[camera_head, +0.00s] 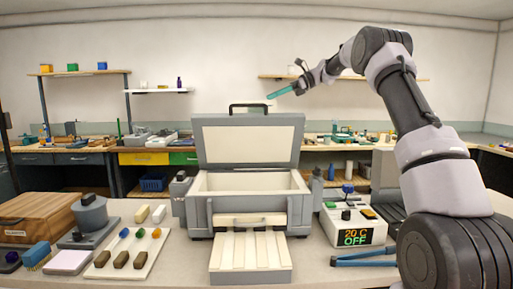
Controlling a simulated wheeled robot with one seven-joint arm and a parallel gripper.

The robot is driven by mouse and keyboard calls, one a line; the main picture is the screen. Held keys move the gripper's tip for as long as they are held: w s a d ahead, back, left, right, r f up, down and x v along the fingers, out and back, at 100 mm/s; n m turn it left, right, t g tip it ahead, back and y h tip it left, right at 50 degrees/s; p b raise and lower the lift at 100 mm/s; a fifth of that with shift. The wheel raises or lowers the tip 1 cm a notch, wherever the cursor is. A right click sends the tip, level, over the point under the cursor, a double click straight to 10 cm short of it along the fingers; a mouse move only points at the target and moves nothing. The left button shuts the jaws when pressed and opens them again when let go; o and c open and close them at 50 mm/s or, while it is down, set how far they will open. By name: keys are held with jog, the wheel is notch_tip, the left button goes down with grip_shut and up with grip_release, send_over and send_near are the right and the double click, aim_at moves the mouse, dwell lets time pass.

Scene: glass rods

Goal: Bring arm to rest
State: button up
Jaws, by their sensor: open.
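My arm rises from the lower right and bends to the left at the top of the view. My gripper (292,88) is raised high above the grey box, in front of the back wall. It is small in the picture and points left and slightly down. It is open, with a teal strip at its tip; I cannot tell whether that is a finger or something else. Nothing clearly held shows in it. The grey box (206,222) stands on the table with its lid (250,120) up. No glass rod can be made out clearly.
A pale grooved tray (250,277) lies in front of the box. A control unit (334,232) reading "20 C OFF" and blue tongs (365,256) are at right. A wooden case (50,210) and a white board (103,271) with several small tools are at left. The air around my gripper looks clear.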

jog(key=s+d+r+n+t+h, duration=0.2)
jog(key=s+n+h, duration=0.1)
jog(key=s, duration=0.8)
jog(key=s+d+r+n+t+h, duration=0.1)
jog(key=s+d+r+n+h, duration=0.15)
jog(key=s, duration=0.75)
jog(key=s+d+f+n+t+h, duration=0.1)
jog(key=s+d+f+n+h, duration=0.1)
jog(key=s, duration=0.6)
jog(key=s+d+f+n+t+h, duration=0.2)
jog(key=s+d+f+n, duration=0.1)
jog(key=s, duration=0.5)
jog(key=s+d+f+n+t+h, duration=0.1)
jog(key=s+d+f+n+h, duration=0.1)
jog(key=s, duration=0.6)
notch_tip(320, 180, down, 3)
jog(key=shift+d+f+n, duration=0.1)
jog(key=shift+d+n, duration=0.65)
jog(key=shift+d, duration=0.4)
